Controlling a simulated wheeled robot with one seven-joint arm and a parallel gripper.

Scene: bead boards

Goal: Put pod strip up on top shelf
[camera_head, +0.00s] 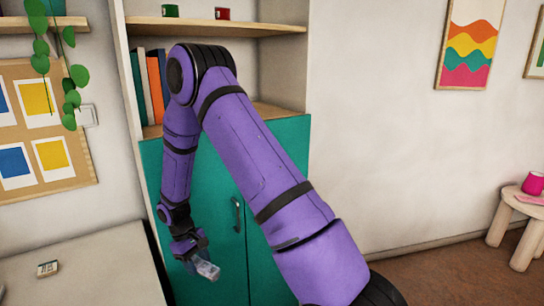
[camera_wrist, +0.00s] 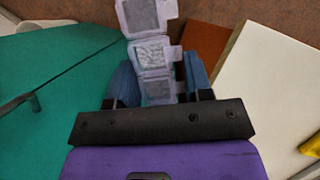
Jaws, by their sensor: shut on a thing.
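The pod strip (camera_head: 207,269) is a pale translucent strip of small compartments. My gripper (camera_head: 188,247) is shut on one end of it, low in front of the teal cabinet doors. In the wrist view the strip (camera_wrist: 152,52) sticks out between the two dark blue fingers of my gripper (camera_wrist: 158,85). The top shelf (camera_head: 270,29) is a wooden board high in the cabinet, well above my gripper. A green tin (camera_head: 170,11) and a red tin (camera_head: 222,14) stand on it.
Books (camera_head: 155,85) stand on the lower shelf (camera_head: 268,110), partly behind my arm. Teal doors (camera_head: 224,200) are shut below. A pale table (camera_head: 90,275) at the left holds a small item (camera_head: 47,268). A plant (camera_head: 68,80) hangs left of the cabinet.

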